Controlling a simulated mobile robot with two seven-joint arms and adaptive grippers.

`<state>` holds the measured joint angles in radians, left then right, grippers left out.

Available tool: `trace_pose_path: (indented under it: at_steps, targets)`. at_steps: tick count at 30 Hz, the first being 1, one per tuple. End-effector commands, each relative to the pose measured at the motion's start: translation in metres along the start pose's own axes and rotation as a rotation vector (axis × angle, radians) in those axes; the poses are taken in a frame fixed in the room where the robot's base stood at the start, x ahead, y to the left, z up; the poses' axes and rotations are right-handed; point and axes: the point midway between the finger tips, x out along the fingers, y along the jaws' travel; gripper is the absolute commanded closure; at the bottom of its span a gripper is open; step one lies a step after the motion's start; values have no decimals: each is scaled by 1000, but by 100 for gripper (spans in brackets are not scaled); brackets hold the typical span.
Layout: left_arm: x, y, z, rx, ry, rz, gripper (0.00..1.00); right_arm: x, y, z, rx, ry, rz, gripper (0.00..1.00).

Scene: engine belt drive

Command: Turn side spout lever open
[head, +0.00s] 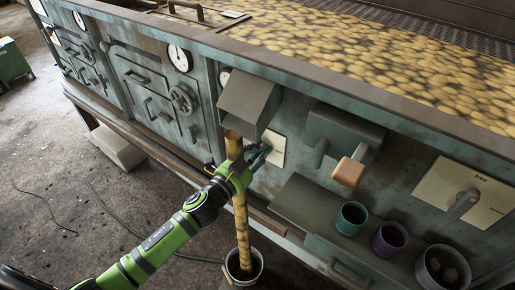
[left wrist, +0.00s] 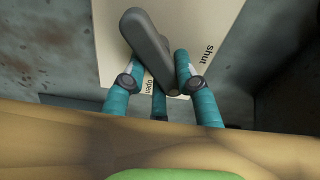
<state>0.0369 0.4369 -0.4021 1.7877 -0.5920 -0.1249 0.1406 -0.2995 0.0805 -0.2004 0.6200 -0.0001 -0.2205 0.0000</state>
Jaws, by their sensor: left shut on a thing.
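The side spout lever (left wrist: 148,45) is a dark grey bar on a cream plate (left wrist: 222,22) marked "shut" and "open". It slants from upper left to lower right, and its lower end lies beside the word "open". My left gripper (left wrist: 160,85) is shut on the lever's lower part, with teal fingers on both sides. In the head view my left gripper (head: 258,153) is at the cream plate (head: 274,148), and hides the lever. The grey side spout (head: 249,100) is above left. A yellow-brown column (head: 241,215) runs from below it into a bucket (head: 245,268). My right gripper is out of view.
A second spout box with a wooden-ended handle (head: 349,172) is to the right. A shelf (head: 300,203) below bears cups, one teal (head: 351,218) and one purple (head: 389,239). Another lever plate (head: 440,190) is far right. A hose (head: 130,225) lies on the floor.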

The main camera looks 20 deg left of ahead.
Motion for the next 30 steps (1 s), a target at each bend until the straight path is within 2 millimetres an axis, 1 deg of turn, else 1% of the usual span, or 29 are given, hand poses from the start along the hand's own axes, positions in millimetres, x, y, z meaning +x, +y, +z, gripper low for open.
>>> trace_pose_path:
  at_steps: [9,15,22,30]
  targets:
    - [0,4,2,298,2,-1,100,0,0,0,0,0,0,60]
    - [0,6,4,464,2,-2,100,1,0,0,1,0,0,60]
    - [0,7,6,604,2,-2,100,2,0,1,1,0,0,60]
    - [0,8,6,688,2,-2,100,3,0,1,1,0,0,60]
